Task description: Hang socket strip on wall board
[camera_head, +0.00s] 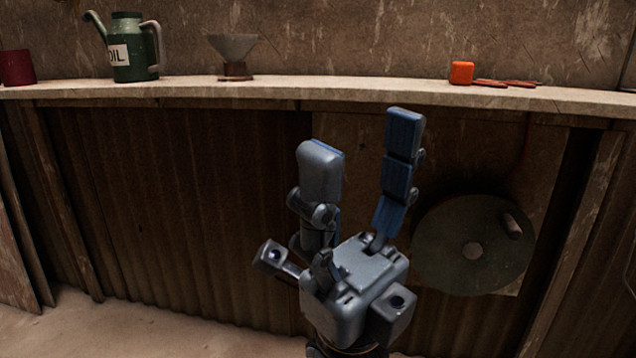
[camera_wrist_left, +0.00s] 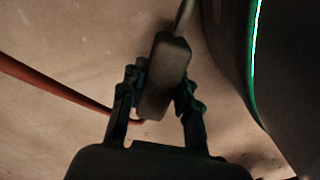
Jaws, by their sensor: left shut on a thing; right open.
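In the left wrist view my left gripper (camera_wrist_left: 160,105) is shut on a dark oblong block (camera_wrist_left: 167,75), held tilted between its fingers. A grey rod or cord meets the block's upper end, and a red cord or rod (camera_wrist_left: 60,92) runs to near its lower end. I cannot tell for sure that this block is the socket strip. My right gripper (camera_head: 362,138) is open and empty in the head view, fingers pointing up in front of a brown board (camera_head: 350,135) below the shelf. My left gripper is not in the head view. No hanging point is clearly visible.
A round dark green disc (camera_head: 450,255) with a knob is on the board. The shelf (camera_head: 330,90) holds an oil can (camera_head: 133,60), a funnel (camera_head: 234,50), an orange block (camera_head: 461,73) and a dark red cup (camera_head: 17,68). Floor at lower left is clear.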

